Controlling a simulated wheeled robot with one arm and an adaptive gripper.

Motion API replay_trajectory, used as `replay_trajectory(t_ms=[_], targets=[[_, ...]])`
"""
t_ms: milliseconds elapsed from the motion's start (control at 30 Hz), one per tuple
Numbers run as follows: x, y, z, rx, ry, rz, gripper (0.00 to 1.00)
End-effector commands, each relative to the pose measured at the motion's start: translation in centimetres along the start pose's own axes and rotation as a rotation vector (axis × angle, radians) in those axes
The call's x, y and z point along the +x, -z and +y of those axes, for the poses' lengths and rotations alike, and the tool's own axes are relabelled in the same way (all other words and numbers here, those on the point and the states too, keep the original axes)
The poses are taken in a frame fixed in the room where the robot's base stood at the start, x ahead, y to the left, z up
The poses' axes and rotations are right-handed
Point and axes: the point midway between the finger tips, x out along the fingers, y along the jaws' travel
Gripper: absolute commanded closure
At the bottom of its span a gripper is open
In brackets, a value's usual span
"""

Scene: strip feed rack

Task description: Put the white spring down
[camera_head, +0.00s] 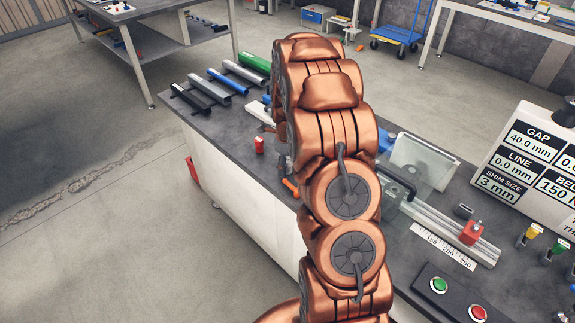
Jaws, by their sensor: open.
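My copper-coloured arm stands across the middle of the head view and hides part of the workbench (216,118). My gripper is hidden behind the arm links, so I cannot see its fingers or what is between them. I cannot make out a white spring. A pale, whitish piece (257,112) lies on the bench just left of the arm, partly covered; I cannot tell what it is.
Black, grey, blue and green strips (227,82) lie on the bench's far left. A small red piece (259,145) stands near the left edge. Right of the arm are a clear guard (422,160), a ruler scale (443,246), a button box (458,298) and a readout panel (525,150).

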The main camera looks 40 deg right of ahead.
Motion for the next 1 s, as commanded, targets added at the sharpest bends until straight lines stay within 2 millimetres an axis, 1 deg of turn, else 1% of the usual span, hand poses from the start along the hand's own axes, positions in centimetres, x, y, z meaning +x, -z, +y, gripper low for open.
replay_trajectory(t_ms=[167,500,600,800,1000], targets=[[-1.8,-0.1,-0.2,0.0,0.006,-0.003,0.47],[-8.2,-0.1,-0.2,0.0,0.005,-0.003,0.47],[-9.8,-0.1,-0.2,0.0,0.006,-0.005,0.47],[-11.7,-0.1,-0.1,0.0,0.003,-0.003,0.47],[-12.2,-0.1,0.0,-0.004,0.001,-0.001,0.47]])
